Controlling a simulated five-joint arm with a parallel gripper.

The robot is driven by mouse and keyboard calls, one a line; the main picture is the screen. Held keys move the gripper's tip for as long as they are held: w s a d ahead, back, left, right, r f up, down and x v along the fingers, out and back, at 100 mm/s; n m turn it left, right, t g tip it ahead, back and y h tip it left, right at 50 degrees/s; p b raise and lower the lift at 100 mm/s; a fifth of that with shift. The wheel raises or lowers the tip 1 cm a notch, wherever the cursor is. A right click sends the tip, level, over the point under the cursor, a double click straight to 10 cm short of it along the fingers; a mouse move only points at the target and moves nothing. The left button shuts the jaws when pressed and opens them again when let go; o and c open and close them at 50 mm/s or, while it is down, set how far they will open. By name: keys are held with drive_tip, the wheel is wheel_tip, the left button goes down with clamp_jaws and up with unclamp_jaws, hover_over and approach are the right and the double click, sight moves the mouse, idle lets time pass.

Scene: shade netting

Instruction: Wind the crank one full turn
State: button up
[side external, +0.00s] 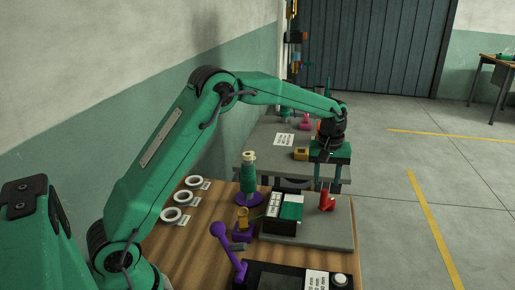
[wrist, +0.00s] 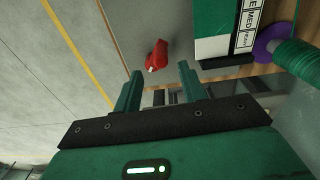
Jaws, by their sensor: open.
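A small red piece (side external: 327,202) stands on the grey plate at the right of the bench; it also shows in the wrist view (wrist: 157,54), just beyond my fingertips. A purple lever with a round knob (side external: 228,243) stands near the front of the bench. I cannot tell for certain which of these is the crank. My gripper (side external: 328,187) is open and empty, fingers pointing down above the red piece. In the wrist view its two fingers (wrist: 160,72) are apart with the red piece between their lines, not clearly touching it.
A green and white box (side external: 285,212) stands left of the red piece. White rings (side external: 182,197) lie on the wooden top (side external: 190,245). A dark panel (side external: 290,277) is in front.

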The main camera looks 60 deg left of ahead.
sight(325, 190)
drive_tip(key=shift+n, duration=0.7)
drive_tip(key=shift+f, duration=3.85)
clamp_jaws()
